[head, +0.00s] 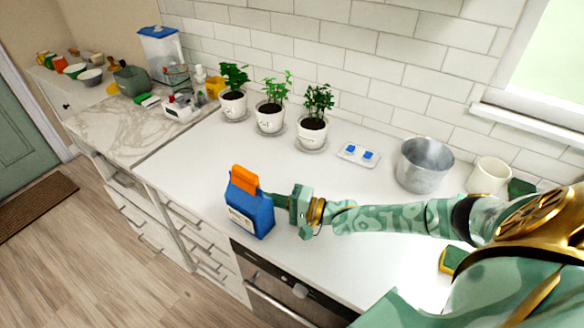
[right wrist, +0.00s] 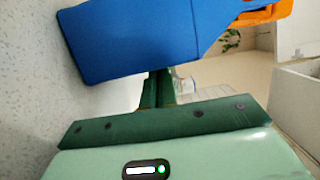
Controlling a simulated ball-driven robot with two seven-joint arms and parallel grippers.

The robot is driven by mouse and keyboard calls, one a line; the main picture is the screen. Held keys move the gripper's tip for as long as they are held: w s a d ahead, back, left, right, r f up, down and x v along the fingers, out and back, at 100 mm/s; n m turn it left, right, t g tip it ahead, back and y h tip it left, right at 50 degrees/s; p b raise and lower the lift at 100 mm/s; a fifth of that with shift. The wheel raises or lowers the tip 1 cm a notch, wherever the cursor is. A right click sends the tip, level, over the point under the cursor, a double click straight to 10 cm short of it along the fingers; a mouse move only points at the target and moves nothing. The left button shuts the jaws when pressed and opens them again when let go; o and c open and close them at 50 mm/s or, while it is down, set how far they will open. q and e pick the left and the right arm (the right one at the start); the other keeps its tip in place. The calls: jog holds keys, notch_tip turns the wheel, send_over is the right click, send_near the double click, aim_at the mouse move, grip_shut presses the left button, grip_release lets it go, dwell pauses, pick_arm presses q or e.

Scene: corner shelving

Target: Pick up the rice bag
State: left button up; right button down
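The rice bag, a blue bag with an orange top (head: 250,212), is upright and slightly tilted near the front edge of the white counter (head: 190,165). My right gripper (head: 277,200) reaches it from the right, at its right side. In the right wrist view the bag (right wrist: 130,40) fills the upper part and covers the fingertips. The two dark green fingers (right wrist: 157,90) are close together and meet the bag's edge, apparently shut on it. Whether the bag's bottom touches the counter is unclear. My left gripper is not in view.
Three potted plants (head: 270,118) stand along the tiled wall. A small tray with blue items (head: 358,154), a metal pot (head: 424,165) and a cream jug (head: 489,176) stand behind my right arm. The counter left of the bag is clear.

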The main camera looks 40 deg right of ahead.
aim_at(273, 214)
jog(key=a, duration=0.1)
jog(key=s+a+p, duration=0.1)
jog(key=a, duration=0.1)
jog(key=shift+s+a+r, duration=0.1)
jog(key=shift+s+r, duration=0.05)
jog(key=shift+s+a+f, duration=0.15)
jog(key=shift+a+f, duration=0.1)
jog(key=shift+a, duration=0.05)
